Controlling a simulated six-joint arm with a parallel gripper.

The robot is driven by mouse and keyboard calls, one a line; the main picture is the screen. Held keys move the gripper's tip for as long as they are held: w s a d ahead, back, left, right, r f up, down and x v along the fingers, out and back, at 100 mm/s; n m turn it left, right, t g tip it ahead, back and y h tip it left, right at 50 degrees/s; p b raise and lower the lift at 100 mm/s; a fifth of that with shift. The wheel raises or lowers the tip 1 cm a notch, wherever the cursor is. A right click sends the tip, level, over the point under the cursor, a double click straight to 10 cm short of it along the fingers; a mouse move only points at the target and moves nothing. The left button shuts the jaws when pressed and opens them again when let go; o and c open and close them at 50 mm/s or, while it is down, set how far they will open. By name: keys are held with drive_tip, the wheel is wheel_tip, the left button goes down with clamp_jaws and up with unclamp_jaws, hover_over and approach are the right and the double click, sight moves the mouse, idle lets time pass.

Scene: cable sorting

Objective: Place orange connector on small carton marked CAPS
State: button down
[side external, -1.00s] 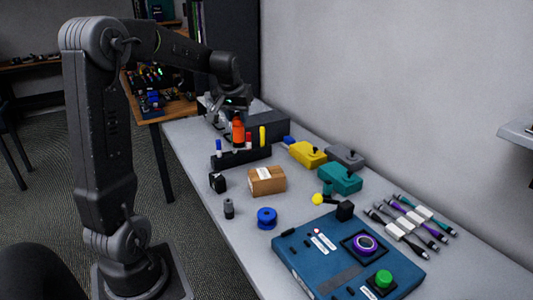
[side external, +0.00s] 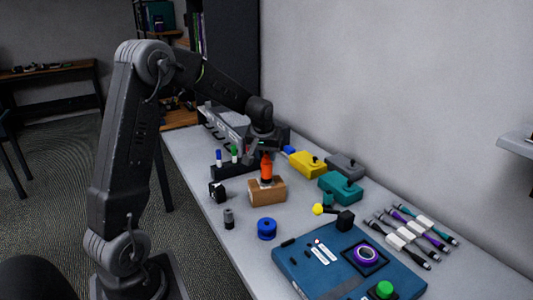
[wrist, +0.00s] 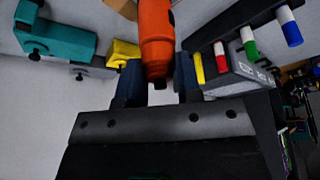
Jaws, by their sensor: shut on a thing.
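The orange connector (side external: 266,169) is upright in my gripper (side external: 264,152), with its lower end over the top of the small brown carton (side external: 267,192). I cannot tell whether it touches the carton top. In the wrist view the connector (wrist: 156,38) lies between the two dark fingers of my gripper (wrist: 158,82), which is shut on it. An edge of the carton (wrist: 124,8) shows at the top of the wrist view. The lettering on the carton is not readable here.
A dark rack with coloured markers (side external: 219,171) stands close behind the carton. Yellow (side external: 307,164) and teal (side external: 339,187) boxes stand to the right. A blue spool (side external: 267,228) and a small dark cylinder (side external: 229,217) stand in front. A blue control panel (side external: 325,265) fills the near table.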

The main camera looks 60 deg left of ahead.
drive_tip(key=shift+f, duration=0.15)
drive_tip(key=c, duration=0.8)
unclamp_jaws()
drive_tip(key=v, duration=1.2)
drive_tip(key=s+d+m+t+h, duration=0.2)
drive_tip(key=s+d+m, duration=0.7)
drive_tip(key=s+d, duration=1)
drive_tip(key=d+f+h, duration=0.1)
drive_tip(key=d, duration=0.2)
drive_tip(key=shift+s+d, duration=0.2)
drive_tip(key=shift+d, duration=0.1)
